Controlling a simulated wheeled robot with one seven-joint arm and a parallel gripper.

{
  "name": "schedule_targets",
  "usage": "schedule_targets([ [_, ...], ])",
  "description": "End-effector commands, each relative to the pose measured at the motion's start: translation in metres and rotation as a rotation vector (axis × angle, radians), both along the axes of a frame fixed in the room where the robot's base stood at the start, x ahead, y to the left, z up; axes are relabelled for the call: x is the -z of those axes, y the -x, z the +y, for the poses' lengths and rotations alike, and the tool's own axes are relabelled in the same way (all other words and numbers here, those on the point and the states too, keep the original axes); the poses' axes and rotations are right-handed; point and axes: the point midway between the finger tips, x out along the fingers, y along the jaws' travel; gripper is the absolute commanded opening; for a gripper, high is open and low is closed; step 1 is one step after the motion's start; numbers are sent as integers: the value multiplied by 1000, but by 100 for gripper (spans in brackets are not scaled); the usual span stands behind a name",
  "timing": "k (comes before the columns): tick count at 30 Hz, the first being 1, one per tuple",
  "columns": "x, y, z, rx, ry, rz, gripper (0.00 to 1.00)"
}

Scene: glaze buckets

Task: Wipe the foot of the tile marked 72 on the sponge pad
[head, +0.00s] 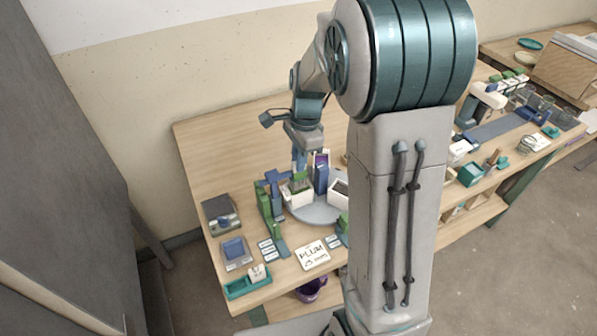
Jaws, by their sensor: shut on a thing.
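My gripper (300,158) is at the end of my arm, pointing down over the cluster of buckets on the wooden table. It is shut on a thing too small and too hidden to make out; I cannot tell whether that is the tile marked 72. No number 72 is legible. A blue block on a grey tray (234,250) sits at the left of the table, apart from my gripper. It may be the sponge pad, but I cannot be sure.
White buckets (299,196) and a blue upright block (321,178) stand on a round grey base (316,213). Green and blue stands (265,207) are to their left. A "PLUM" card (312,256) lies in front. A teal tray (247,286) is at the front-left corner. My arm hides the right side.

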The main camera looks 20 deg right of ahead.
Motion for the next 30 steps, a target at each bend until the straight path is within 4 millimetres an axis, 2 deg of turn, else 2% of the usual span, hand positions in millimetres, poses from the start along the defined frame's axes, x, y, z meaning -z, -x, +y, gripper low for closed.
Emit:
schedule_targets([
  [1,-9,0,0,0,0,-1,0],
  [15,-51,0,0,0,1,-2,0],
  [30,-49,-1,0,-20,2,-1,0],
])
